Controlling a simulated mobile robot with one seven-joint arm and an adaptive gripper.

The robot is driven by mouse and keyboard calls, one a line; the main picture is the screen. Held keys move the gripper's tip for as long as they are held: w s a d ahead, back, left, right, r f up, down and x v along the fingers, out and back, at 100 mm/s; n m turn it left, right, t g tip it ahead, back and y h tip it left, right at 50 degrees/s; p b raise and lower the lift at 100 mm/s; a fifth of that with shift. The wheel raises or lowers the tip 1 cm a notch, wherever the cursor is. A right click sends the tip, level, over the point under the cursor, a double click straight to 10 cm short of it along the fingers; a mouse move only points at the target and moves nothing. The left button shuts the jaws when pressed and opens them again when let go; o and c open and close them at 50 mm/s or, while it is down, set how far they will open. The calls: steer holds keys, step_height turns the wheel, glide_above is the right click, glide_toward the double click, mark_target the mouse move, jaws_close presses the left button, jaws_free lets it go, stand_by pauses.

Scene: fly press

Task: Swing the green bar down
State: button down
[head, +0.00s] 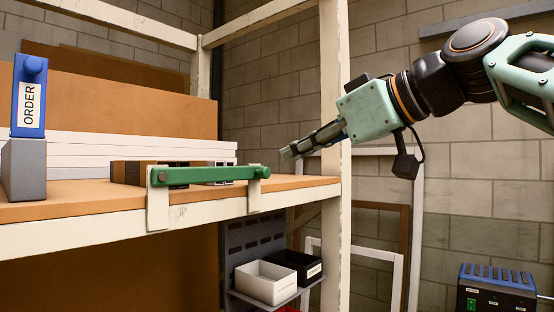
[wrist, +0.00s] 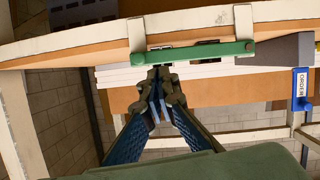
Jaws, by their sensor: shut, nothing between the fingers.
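The green bar (head: 215,175) lies level across the front edge of the shelf, over two cream brackets (head: 158,205). In the wrist view the bar (wrist: 195,53) runs across the top, just beyond my fingertips. My gripper (head: 290,153) is shut and empty, a little above and to the right of the bar's right end in the head view. In the wrist view my gripper (wrist: 158,72) overlaps or nearly meets the bar's left part; I cannot tell whether it touches.
A blue-and-grey block labelled ORDER (head: 29,100) stands at the shelf's left. Dark and brown items (head: 130,172) lie behind the bar. A cream upright post (head: 334,120) stands right beside my gripper. White and black bins (head: 266,281) sit below. Space in front of the bar looks clear.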

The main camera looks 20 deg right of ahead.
step_height(320, 180, up, 6)
steer(key=d+n, duration=0.1)
steer(key=d, duration=0.1)
steer(key=shift+d+f+t, duration=0.2)
steer(key=shift+f+t, duration=0.05)
steer(key=shift+t, duration=0.15)
steer(key=w+a+f, duration=0.4)
steer(key=w+f, duration=0.2)
steer(key=w, duration=0.3)
steer(key=shift+a+f+p, duration=0.15)
steer(key=shift+p, duration=0.3)
